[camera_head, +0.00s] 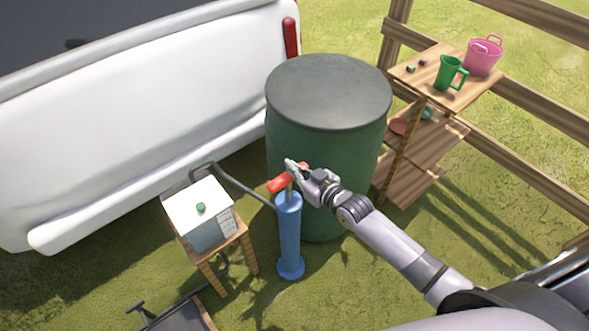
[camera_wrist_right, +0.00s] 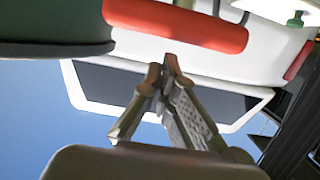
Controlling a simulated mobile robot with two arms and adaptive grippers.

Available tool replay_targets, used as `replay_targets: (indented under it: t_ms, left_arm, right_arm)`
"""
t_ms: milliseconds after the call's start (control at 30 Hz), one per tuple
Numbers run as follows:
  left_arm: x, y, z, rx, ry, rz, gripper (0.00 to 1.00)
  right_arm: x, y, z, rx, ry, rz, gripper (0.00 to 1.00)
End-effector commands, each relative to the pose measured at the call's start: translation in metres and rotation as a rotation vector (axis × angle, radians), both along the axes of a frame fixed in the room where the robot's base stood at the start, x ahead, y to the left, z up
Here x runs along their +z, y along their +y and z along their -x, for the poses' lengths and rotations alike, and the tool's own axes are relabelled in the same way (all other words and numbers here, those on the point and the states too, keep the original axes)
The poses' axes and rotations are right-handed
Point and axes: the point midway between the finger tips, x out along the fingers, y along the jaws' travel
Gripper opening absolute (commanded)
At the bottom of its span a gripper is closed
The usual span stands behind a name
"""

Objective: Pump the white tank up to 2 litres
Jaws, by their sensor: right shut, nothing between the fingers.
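The white tank (camera_head: 211,230), with a green cap and scale marks on its side, sits on a small wooden stool. I cannot read its level. A blue upright pump (camera_head: 289,240) stands on the grass to its right, with a red handle (camera_head: 279,185) just above its top. A dark hose (camera_head: 240,184) runs between tank and pump. My right gripper (camera_head: 292,167) is shut and empty at the handle, partly covering it. In the right wrist view the closed fingertips (camera_wrist_right: 166,66) are below the red handle (camera_wrist_right: 185,24), not around it. My left gripper is out of view.
A large green barrel (camera_head: 330,80) stands right behind the pump. A white vehicle (camera_head: 150,90) fills the upper left. A wooden shelf (camera_head: 470,95) with a green jug (camera_head: 449,73) and pink bucket (camera_head: 483,57) stands by the fence. A dark cart-like object (camera_head: 182,315) lies at the bottom.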

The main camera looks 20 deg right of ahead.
Motion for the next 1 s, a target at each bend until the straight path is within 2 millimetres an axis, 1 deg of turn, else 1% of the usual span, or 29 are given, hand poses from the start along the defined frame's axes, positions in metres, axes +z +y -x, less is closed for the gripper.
replay_targets:
  t_ms: [100, 433, 500, 567, 800, 900, 1000]
  left_arm:
    - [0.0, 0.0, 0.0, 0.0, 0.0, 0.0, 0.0]
    - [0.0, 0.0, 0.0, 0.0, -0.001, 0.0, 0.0]
    - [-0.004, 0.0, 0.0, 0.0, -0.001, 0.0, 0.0]
    - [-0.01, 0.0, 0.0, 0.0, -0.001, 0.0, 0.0]
    - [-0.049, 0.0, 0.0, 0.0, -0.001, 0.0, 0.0]
    - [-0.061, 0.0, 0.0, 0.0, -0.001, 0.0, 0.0]
    - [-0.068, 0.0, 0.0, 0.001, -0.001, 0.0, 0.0]
  right_arm:
    - [-0.006, 0.0, 0.0, 0.001, 0.001, 0.0, 0.0]
    - [-0.007, 0.0, 0.001, 0.0, 0.0, 0.0, 0.0]
    - [-0.011, 0.0, 0.001, 0.0, 0.001, 0.0, 0.0]
    - [-0.019, 0.0, 0.001, 0.0, 0.002, 0.001, 0.0]
    - [-0.074, 0.0, 0.001, 0.0, 0.005, 0.003, 0.0]
    - [-0.091, 0.0, 0.001, 0.0, 0.006, 0.002, 0.0]
    - [-0.102, -0.001, 0.001, -0.001, 0.007, 0.003, 0.0]
